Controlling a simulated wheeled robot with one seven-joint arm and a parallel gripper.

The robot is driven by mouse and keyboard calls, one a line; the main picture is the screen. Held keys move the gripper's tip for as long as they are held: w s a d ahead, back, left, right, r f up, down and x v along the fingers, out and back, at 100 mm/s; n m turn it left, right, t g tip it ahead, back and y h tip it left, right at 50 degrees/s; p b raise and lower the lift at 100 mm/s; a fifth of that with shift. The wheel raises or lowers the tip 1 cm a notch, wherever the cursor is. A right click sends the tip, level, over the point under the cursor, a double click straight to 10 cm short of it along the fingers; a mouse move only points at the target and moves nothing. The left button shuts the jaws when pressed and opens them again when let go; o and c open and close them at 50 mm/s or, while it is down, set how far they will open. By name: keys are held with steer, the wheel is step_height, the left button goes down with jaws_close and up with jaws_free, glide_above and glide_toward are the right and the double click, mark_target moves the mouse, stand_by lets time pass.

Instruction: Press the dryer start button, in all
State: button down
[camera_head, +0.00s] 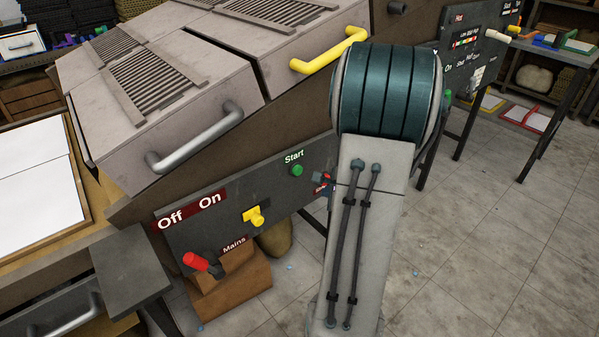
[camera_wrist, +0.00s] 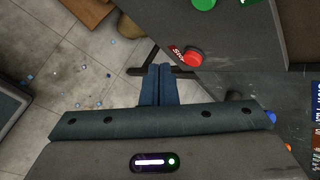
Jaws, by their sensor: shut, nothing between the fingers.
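The green start button (camera_head: 297,170) sits under the white word "Start" on the dark control panel (camera_head: 180,235) of the dryer. A green button (camera_wrist: 203,4) also shows at the top edge of the wrist view, partly cut off. My gripper (camera_wrist: 158,68) is shut and empty, with its fingertips left of and below the panel's red button (camera_wrist: 193,57) in the wrist view. They appear apart from both buttons. In the head view my arm hides the gripper and the panel's right end.
Silver (camera_head: 195,140) and yellow (camera_head: 330,52) handles stick out from the lids above. A second panel (camera_head: 475,45) stands at upper right. The tiled floor (camera_head: 480,230) at right is clear.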

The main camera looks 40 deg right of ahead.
mark_target(298, 170)
steer(key=w, duration=0.8)
steer(key=shift+w+a+p, duration=0.25)
steer(key=shift+a+p, duration=0.1)
steer(key=shift+p, duration=0.1)
steer(key=shift+w, duration=0.15)
stand_by(1.5)
steer(key=shift+w, duration=0.25)
steer(key=shift+w+b, duration=0.35)
steer(key=shift+w, duration=0.2)
stand_by(0.6)
stand_by(0.4)
steer(key=shift+s+b, duration=0.45)
steer(key=shift+s, duration=0.5)
